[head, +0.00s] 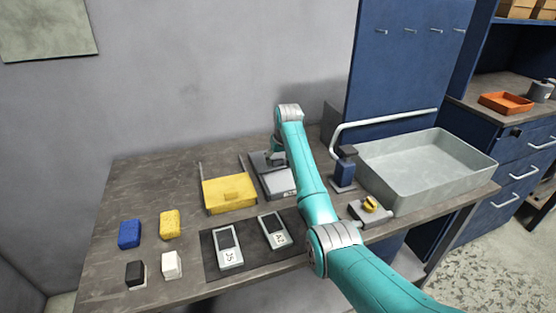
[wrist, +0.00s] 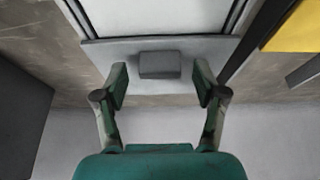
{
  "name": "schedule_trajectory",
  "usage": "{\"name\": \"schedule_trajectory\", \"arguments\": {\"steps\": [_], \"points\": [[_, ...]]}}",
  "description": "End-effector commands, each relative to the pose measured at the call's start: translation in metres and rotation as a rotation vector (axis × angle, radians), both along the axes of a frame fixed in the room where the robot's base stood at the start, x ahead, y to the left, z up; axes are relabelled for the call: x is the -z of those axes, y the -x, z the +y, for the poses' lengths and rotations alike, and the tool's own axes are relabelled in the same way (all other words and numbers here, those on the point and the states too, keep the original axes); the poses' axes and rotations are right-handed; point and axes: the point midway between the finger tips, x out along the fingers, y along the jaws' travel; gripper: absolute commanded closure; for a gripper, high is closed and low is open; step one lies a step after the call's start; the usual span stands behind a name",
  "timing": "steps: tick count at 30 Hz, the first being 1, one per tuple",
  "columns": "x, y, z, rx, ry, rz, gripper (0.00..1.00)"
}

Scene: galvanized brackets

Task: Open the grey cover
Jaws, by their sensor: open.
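The grey cover (head: 268,184) lies on the table beside a yellow one, partly hidden behind my arm in the head view. In the wrist view the grey cover (wrist: 158,17) is a pale flat panel between dark side rails, with a grey block-like handle (wrist: 160,65) near its edge. My gripper (wrist: 160,78) is open, with one finger on each side of the handle and a gap on both sides. Contact does not show. In the head view my gripper (head: 276,158) is at the wall-side end of the cover, mostly hidden by the arm.
The yellow cover (head: 229,193) with its rails is left of the grey one. Two labelled devices (head: 228,249) lie on a dark mat in front. A blue post (head: 344,170) and a grey bin (head: 424,171) stand right. Small blocks (head: 129,234) sit at left.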

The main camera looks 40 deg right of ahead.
Motion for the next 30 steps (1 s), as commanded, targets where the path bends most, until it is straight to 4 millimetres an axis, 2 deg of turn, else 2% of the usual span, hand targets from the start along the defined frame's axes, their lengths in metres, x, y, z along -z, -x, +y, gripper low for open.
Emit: {"name": "schedule_trajectory", "arguments": {"steps": [15,21,30], "points": [[-0.085,0.033,0.009,0.001,0.0,-0.003,0.29],[-0.1,0.04,0.011,0.001,0.0,-0.001,0.29],[-0.103,0.041,0.012,0.0,0.0,0.0,0.29]]}}
